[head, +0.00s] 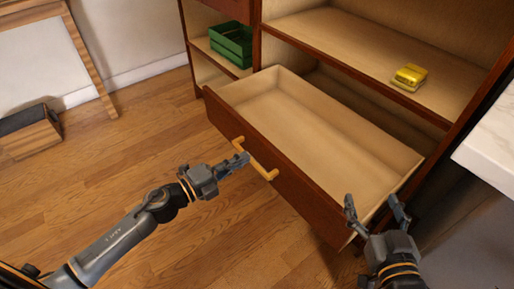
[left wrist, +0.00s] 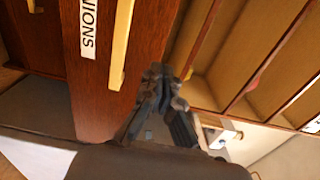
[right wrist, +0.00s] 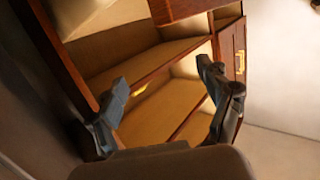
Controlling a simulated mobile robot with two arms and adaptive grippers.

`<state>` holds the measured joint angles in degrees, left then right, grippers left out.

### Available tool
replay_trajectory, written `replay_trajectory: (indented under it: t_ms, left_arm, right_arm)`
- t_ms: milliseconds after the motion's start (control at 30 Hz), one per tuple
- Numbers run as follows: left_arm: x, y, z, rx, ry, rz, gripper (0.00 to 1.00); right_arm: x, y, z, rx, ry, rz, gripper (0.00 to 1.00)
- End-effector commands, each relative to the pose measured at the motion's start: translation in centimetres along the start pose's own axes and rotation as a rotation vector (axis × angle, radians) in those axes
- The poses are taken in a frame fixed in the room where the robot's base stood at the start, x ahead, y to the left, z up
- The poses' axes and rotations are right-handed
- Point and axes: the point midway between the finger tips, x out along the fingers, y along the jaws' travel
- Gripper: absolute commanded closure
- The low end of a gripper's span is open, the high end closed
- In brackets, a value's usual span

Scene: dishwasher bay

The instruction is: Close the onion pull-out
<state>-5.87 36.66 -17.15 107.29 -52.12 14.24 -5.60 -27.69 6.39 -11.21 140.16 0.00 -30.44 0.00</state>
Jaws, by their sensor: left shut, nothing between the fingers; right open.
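The onion pull-out (head: 310,203) is a brown-fronted drawer with a pale, empty inside, standing well out of the cabinet in the head view. Its front carries a yellow bar handle (head: 256,160). In the left wrist view, the front (left wrist: 145,35) shows the handle (left wrist: 122,45) beside a partly cut-off label (left wrist: 88,28) reading "NIONS". My left gripper (head: 243,160) is shut and empty, close to the handle; contact cannot be told. My right gripper (head: 374,206) is open and empty near the drawer's right front corner. Its spread fingers also show in the right wrist view (right wrist: 162,76).
A green crate (head: 231,46) sits on a left shelf, and a yellow box (head: 409,77) on the shelf above the drawer. A white counter (head: 490,145) bounds the right side. A wooden-sided object (head: 30,135) stands far left. The wooden floor (head: 110,175) between is clear.

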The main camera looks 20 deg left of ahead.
Motion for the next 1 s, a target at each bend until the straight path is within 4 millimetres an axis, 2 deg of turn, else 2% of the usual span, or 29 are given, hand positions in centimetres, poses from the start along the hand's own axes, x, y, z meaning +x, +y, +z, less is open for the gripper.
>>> replay_trajectory:
  t_ms: [100, 300, 433, 867, 1000]
  left_arm:
    - [2.4, -0.2, 0.0, 0.0, 0.0, -0.003, 1.0]
    - [4.9, 0.0, 0.0, -0.001, 0.0, -0.001, 1.0]
    - [5.5, 0.0, 0.0, -0.001, 0.0, 0.0, 1.0]
    - [5.8, 0.0, 0.0, -0.002, 0.0, 0.0, 1.0]
    - [6.7, -0.1, 0.0, -0.003, -0.001, -0.002, 1.0]
  right_arm:
    - [-0.3, 0.2, 1.3, -0.001, -0.078, 0.005, 0.21]
    - [-0.5, 0.3, 2.3, -0.001, -0.126, 0.007, 0.21]
    - [-0.6, 0.3, 2.5, -0.001, -0.137, 0.008, 0.21]
    - [-0.6, 0.4, 2.5, -0.001, -0.141, 0.008, 0.21]
    - [-0.8, 0.4, 3.2, -0.001, -0.181, 0.01, 0.21]
